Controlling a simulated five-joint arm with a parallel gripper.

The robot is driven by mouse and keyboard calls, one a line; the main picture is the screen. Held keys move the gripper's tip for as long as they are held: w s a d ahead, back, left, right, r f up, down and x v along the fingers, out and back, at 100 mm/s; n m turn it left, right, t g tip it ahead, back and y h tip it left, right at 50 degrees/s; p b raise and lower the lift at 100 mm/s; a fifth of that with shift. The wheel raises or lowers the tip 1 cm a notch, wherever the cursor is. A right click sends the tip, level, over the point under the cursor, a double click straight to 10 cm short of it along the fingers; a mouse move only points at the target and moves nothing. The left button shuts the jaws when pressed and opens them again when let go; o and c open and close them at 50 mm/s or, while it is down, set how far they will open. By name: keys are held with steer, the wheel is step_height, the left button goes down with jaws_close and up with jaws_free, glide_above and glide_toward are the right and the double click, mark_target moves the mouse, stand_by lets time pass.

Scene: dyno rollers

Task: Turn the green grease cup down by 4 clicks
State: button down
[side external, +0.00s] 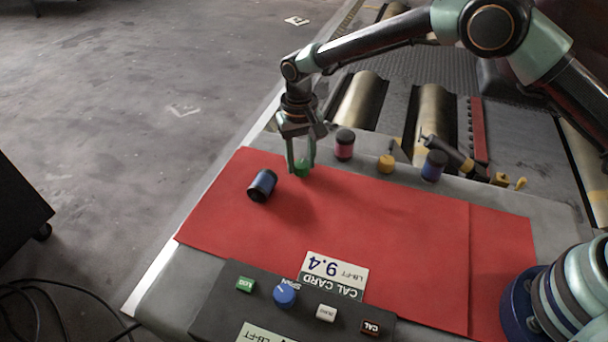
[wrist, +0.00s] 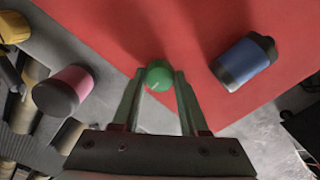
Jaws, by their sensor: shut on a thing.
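The green grease cup (wrist: 159,76) is a small round cap with a pale mark on its face. It sits between the fingertips of my gripper (wrist: 160,84) in the wrist view, and the fingers are shut on it from both sides. In the side view my gripper (side external: 301,168) reaches down at the far edge of the red mat, with the green cup (side external: 302,170) low between the fingers and partly hidden by them.
A blue cylinder (side external: 262,186) lies on the red mat (side external: 400,240) nearby. A pink cylinder (side external: 345,145), yellow cap (side external: 386,163) and blue-purple cylinder (side external: 434,165) stand along the far edge. A control box (side external: 215,315) with a cal card (side external: 334,275) is at the front.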

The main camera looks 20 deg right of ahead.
mark_target(300, 163)
steer(key=shift+s+a, duration=0.15)
steer(key=shift+c, duration=2.2)
jaws_free()
step_height(300, 163, up, 12)
steer(key=shift+w, duration=0.2)
